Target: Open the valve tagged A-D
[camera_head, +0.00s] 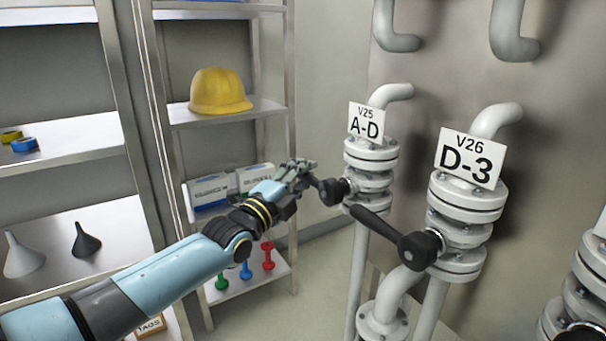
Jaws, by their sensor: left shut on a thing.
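The valve tagged A-D (370,162), also marked V25, is a white flanged valve on a vertical pipe. Its black lever handle (332,190) points left from the valve body, and its outer end is partly hidden at my fingers. My left gripper (307,174) comes in from the left and is shut on the outer end of this handle. My right gripper is not in view.
The D-3 valve (466,210), marked V26, stands close on the right. Its black lever (378,224) sticks out left, below the A-D handle. Shelves hold a yellow hard hat (220,92), boxes (212,190) and funnels (86,240). Another valve (585,295) is at the right edge.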

